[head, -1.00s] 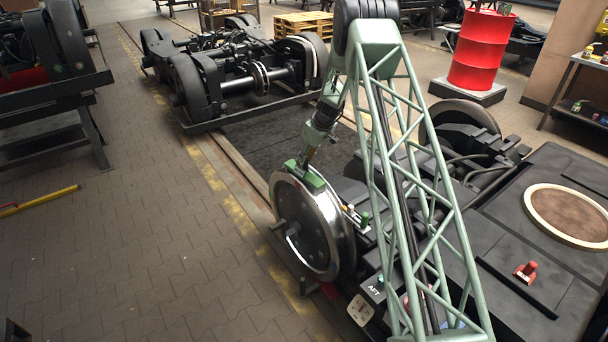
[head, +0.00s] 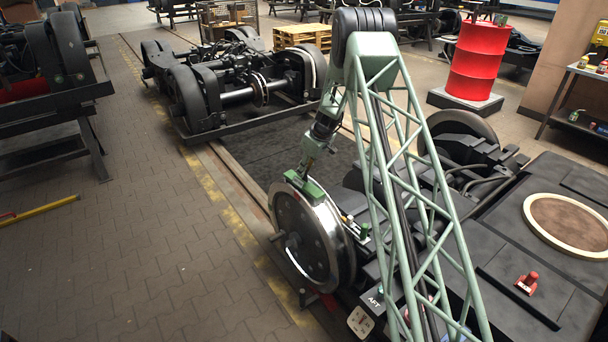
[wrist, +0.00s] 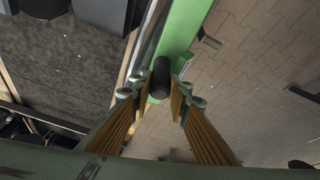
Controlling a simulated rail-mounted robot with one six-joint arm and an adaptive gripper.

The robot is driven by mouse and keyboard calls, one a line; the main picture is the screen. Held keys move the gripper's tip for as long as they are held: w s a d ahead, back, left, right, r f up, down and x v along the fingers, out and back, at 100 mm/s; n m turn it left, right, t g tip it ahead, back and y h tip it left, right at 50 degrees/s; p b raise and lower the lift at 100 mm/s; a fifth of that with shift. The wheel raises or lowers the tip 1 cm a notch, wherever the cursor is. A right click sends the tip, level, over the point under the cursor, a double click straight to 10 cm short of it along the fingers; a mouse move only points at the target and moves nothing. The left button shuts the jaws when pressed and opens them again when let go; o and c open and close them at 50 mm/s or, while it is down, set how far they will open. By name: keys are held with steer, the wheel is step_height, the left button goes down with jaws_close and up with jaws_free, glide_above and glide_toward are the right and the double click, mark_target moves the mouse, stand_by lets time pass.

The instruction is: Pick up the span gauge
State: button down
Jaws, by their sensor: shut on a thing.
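The span gauge is a green bar (head: 305,187) at the top of the near wheel's rim in the head view. In the wrist view its green body (wrist: 181,38) runs up from the centre, with a dark round grip (wrist: 160,78) near its lower end. My gripper (wrist: 160,95) has its ribbed fingers on both sides of that grip, shut on it. In the head view my gripper (head: 305,170) is right above the gauge, and its fingers are too small to make out. I cannot tell whether the gauge touches the wheel (head: 303,235).
The near bogie (head: 480,180) fills the right, with a small red item (head: 527,283) on its deck. Another bogie (head: 240,85) stands behind on the track. A red drum (head: 481,57) stands at the back right. The paved floor (head: 130,240) at left is mostly clear.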

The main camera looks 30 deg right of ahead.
steer(key=shift+r+p, duration=0.35)
steer(key=shift+r, duration=1.45)
steer(key=s+a+b, duration=0.1)
steer(key=s+a, duration=0.1)
steer(key=s, duration=0.5)
steer(key=s+a+r+b, duration=0.1)
steer(key=s+a, duration=0.1)
steer(key=s, duration=0.6)
steer(key=shift+s+a+r, duration=0.15)
steer(key=shift+a, duration=0.25)
